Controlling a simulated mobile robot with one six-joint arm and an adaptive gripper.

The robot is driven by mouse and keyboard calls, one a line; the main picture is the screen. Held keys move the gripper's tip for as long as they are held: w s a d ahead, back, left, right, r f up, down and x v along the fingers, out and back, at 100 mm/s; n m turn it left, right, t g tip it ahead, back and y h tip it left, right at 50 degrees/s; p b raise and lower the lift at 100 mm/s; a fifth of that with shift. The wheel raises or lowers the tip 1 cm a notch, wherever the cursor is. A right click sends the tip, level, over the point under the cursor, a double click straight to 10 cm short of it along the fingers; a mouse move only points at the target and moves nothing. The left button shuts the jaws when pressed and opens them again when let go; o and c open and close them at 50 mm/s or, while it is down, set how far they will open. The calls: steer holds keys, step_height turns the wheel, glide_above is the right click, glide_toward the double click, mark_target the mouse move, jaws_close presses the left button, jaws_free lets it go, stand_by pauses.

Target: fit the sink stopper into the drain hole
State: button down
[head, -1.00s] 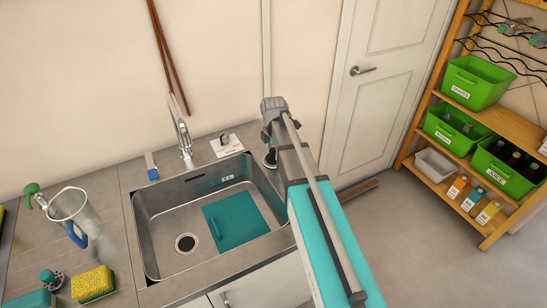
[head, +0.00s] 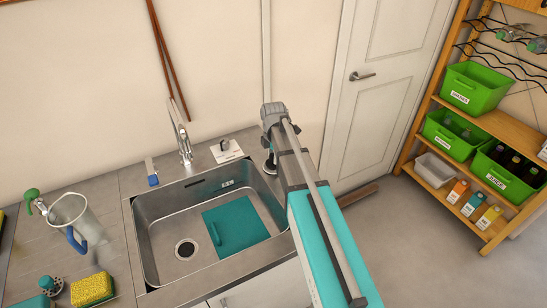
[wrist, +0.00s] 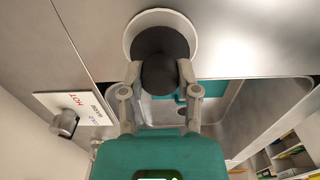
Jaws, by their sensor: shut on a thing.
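The sink stopper (wrist: 160,36) shows in the wrist view as a pale round disc with a dark middle and a dark knob. My gripper (wrist: 160,80) is shut on the knob. In the head view my gripper (head: 269,147) is at the counter strip by the sink's back right corner, with the stopper (head: 270,164) under it. I cannot tell whether the stopper touches the counter. The drain hole (head: 186,249) is a dark round opening with a bright rim in the left part of the sink floor, open and uncovered.
The sink (head: 160,215) holds a teal board (head: 235,222) flat right of the drain. The faucet (head: 183,143) and a white label plate (head: 227,151) stand behind it. A jug (head: 75,215) and a yellow sponge (head: 93,289) are on the left counter.

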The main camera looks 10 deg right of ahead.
steer(key=shift+r+p, duration=1.15)
steer(key=shift+r, duration=0.1)
steer(key=s+r+p, duration=1)
steer(key=s, duration=0.4)
steer(key=shift+a, duration=0.15)
step_height(320, 180, down, 5)
steer(key=b, duration=0.5)
